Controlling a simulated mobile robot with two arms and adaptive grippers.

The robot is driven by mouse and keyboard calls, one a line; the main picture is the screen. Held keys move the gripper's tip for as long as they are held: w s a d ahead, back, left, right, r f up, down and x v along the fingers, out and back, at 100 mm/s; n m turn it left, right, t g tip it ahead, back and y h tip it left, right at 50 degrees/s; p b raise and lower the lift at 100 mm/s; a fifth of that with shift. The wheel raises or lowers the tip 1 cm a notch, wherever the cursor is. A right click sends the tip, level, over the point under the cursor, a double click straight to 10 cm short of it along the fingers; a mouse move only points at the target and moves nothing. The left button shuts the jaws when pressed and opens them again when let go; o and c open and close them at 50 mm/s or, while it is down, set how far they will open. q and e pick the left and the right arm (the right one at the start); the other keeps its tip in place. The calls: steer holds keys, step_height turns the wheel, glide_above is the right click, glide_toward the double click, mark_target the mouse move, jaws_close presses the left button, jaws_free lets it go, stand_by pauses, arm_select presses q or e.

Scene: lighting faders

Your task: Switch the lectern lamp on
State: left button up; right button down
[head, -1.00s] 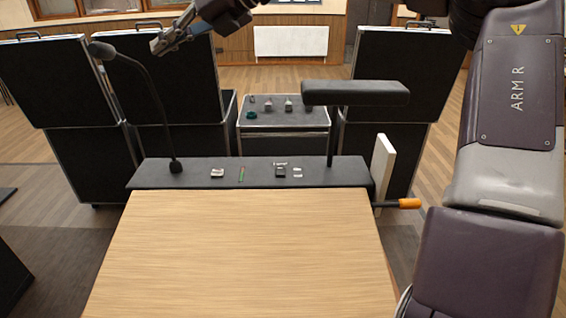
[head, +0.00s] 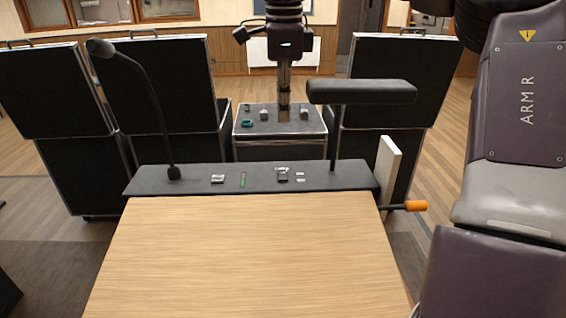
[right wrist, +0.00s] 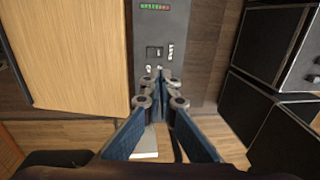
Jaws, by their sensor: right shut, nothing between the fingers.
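The lectern lamp (head: 362,92) is a black horizontal bar on a thin post at the right end of the lectern's dark control strip (head: 200,186). No glow shows under it. A black switch (head: 282,174) sits on the strip left of the lamp post; a dark switch with pale marks beside it also shows in the right wrist view (right wrist: 154,52). My right gripper (head: 284,106) points down, shut and empty, behind the strip in the head view. In the right wrist view its closed fingertips (right wrist: 160,76) appear just below the switch, hiding part of the strip.
A gooseneck microphone (head: 135,85) stands at the strip's left. A pale switch (head: 217,178) and a green level bar (head: 243,179) lie between. An orange-tipped lever (head: 415,205) sticks out at right. Black cases (head: 155,80) stand behind. The wooden lectern top (head: 240,255) is clear.

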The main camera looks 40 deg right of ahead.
mark_target(283, 171)
steer(key=shift+f, duration=0.15)
steer(key=f, duration=0.4)
steer(key=w+f+p, duration=0.1)
steer(key=f, duration=0.4)
steer(key=d+f+p, duration=0.1)
steer(key=f, duration=0.3)
steer(key=shift+w+f, duration=0.2)
steer(key=shift+f, duration=0.15)
steer(key=shift+d, duration=0.1)
